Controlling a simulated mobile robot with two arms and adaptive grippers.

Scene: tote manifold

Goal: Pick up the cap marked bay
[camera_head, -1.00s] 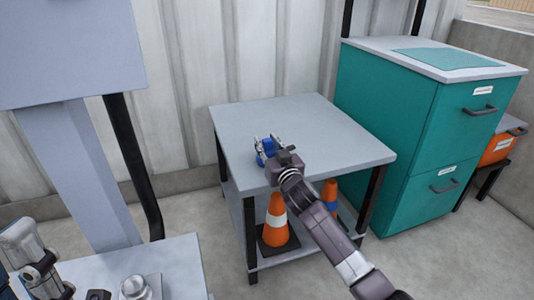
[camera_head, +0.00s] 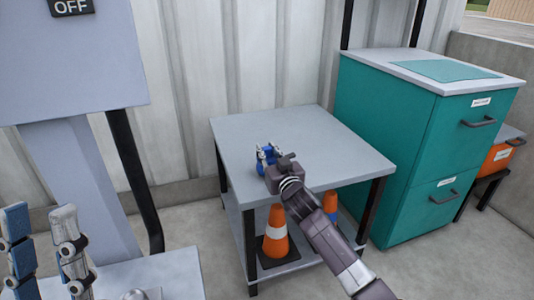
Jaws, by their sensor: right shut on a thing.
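My right gripper (camera_head: 267,153) reaches over the grey top of the small table (camera_head: 335,150), near its left middle. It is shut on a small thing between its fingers. Blue and light grey show at the fingertips, but I cannot tell clearly which part is the held thing. No bay marking can be read, and the gripper and wrist hide much of this spot.
An orange cone (camera_head: 276,232) stands on the table's lower shelf, with another partly hidden behind my right arm. A teal drawer cabinet (camera_head: 400,150) stands to the right, beside an orange box (camera_head: 502,152). A grey stand (camera_head: 80,180) with an OFF sign (camera_head: 72,7) is left.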

